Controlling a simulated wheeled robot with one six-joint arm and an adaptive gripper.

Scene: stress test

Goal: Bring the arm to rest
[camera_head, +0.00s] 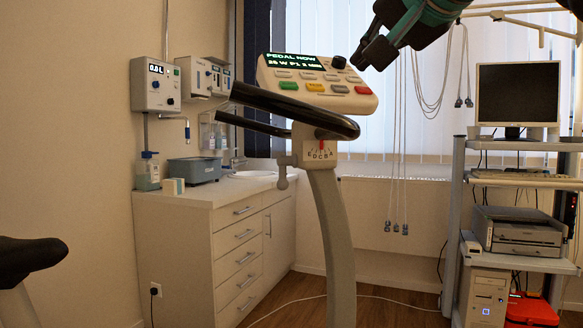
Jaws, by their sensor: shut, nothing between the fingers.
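My gripper (374,52) reaches in from the top right, dark with a green part behind it. It is shut and holds nothing that I can see. Its fingertips point down and left and appear close to the right side of the exercise bike's console (316,97). Whether they touch it, I cannot tell. The console has a lit screen (297,62) reading "PEDAL NOW", a black knob (338,62) and several coloured buttons. The rest of my arm is out of the picture.
Black handlebars (296,108) stick out below the console, on a pale post (334,240). A saddle (30,256) is at lower left. A white cabinet (241,252) stands along the left wall. A trolley (520,265) with monitor (517,92) and printer stands right. Cables hang by the window.

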